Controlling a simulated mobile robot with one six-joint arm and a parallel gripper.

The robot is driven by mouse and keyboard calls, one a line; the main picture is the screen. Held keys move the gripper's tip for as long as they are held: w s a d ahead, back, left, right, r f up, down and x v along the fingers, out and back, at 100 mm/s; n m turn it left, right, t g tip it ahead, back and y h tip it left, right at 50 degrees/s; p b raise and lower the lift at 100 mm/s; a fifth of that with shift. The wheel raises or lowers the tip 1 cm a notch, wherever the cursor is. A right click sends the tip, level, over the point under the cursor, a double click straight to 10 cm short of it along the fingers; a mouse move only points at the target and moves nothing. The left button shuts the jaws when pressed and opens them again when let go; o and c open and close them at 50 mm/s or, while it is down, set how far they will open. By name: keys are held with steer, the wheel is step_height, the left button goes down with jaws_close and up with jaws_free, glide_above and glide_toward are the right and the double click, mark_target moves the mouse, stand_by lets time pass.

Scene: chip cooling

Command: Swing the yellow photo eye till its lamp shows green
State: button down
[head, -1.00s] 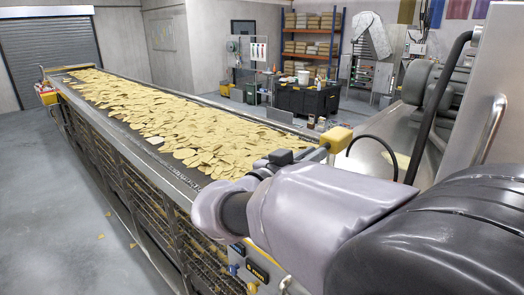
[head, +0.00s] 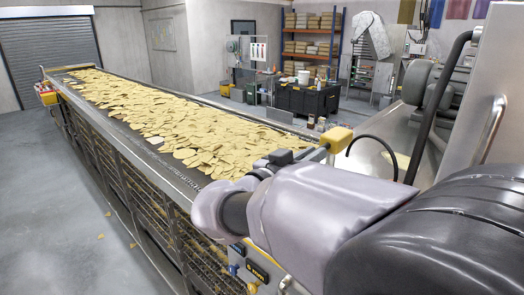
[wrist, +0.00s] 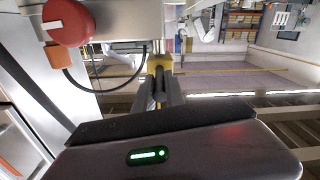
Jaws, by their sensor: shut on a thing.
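The yellow photo eye (head: 338,138) stands at the near right side rail of the conveyor, at the end of my arm. It also shows in the wrist view (wrist: 160,61), just beyond my gripper's fingers. My gripper (wrist: 160,97) is shut on the photo eye, with its dark fingers close together. In the head view my gripper (head: 309,154) is partly hidden by my wrist. I cannot make out the photo eye's lamp in either view. The green lit strip in the wrist view is on the dark housing in the foreground, not on the photo eye.
The conveyor (head: 178,186) carries a thick layer of chips (head: 190,130). A black cable (head: 374,137) curves right of the photo eye. In the wrist view a red knob (wrist: 68,22) is at upper left. Open floor (head: 50,190) lies left of the conveyor.

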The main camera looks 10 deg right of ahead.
steer(key=b, duration=0.4)
steer(key=shift+w+a+f+m+g, duration=0.2)
steer(key=shift+w+f+m+g, duration=0.15)
steer(key=shift+f+m+g, duration=0.05)
steer(key=shift+w+a+r+m+g+h+b, duration=0.15)
steer(key=shift+r+m+g+h+b, duration=0.15)
steer(key=shift+b, duration=0.2)
steer(key=shift+w+r+m+g+h+b, duration=0.2)
steer(key=shift+g+h+b, duration=0.1)
steer(key=shift+g+b, duration=0.15)
steer(key=c, duration=1.4)
jaws_free()
steer(key=shift+s, duration=0.1)
